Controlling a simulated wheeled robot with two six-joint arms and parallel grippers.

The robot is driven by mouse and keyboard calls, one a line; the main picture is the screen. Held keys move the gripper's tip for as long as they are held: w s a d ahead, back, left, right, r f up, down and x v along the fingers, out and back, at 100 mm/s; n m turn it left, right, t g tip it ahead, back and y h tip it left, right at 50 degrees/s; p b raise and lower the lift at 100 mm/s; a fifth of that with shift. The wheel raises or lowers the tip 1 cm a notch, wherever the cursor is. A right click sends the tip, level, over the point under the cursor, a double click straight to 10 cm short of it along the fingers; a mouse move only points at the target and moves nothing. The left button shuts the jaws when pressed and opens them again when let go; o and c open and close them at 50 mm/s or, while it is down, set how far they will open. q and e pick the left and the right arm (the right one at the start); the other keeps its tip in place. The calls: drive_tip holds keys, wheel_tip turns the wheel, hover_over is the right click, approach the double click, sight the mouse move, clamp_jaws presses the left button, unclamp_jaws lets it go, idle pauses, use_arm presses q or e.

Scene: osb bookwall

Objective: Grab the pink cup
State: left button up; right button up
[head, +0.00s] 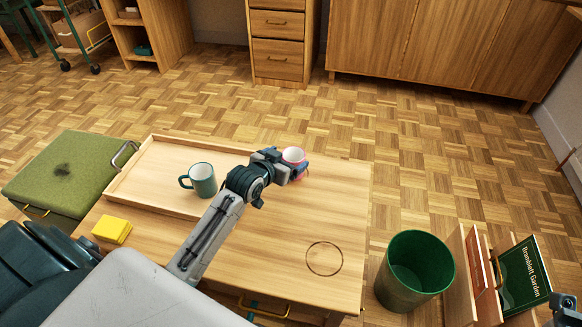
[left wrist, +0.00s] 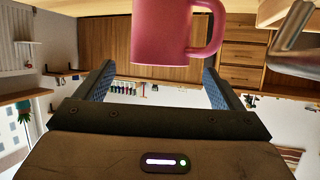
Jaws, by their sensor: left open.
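The pink cup (head: 293,155) stands on the wooden table, near the right end of the tray, partly hidden behind my left gripper (head: 292,171). In the left wrist view the pink cup (left wrist: 165,32) fills the top middle, with its handle to the right. My left gripper (left wrist: 155,85) is open, with one finger on each side of the view and the cup's body between their lines. Gaps show between the fingers and the cup.
A dark green mug (head: 203,181) stands in the wooden tray (head: 133,170), left of my gripper. Yellow sticky notes (head: 112,230) lie at the table's left front. A green bin (head: 414,270) stands on the floor to the right. The table's right front is clear.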

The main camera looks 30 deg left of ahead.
sight(299, 151)
use_arm(q)
drive_tip(key=b+x, duration=0.1)
drive_tip(key=x, duration=0.3)
drive_tip(key=shift+s+f, duration=0.1)
drive_tip(key=shift+f, duration=0.1)
drive_tip(key=shift+w, duration=0.25)
drive_tip(key=c, duration=1.2)
drive_tip(key=shift+r, duration=0.1)
drive_tip(key=shift+r, duration=0.1)
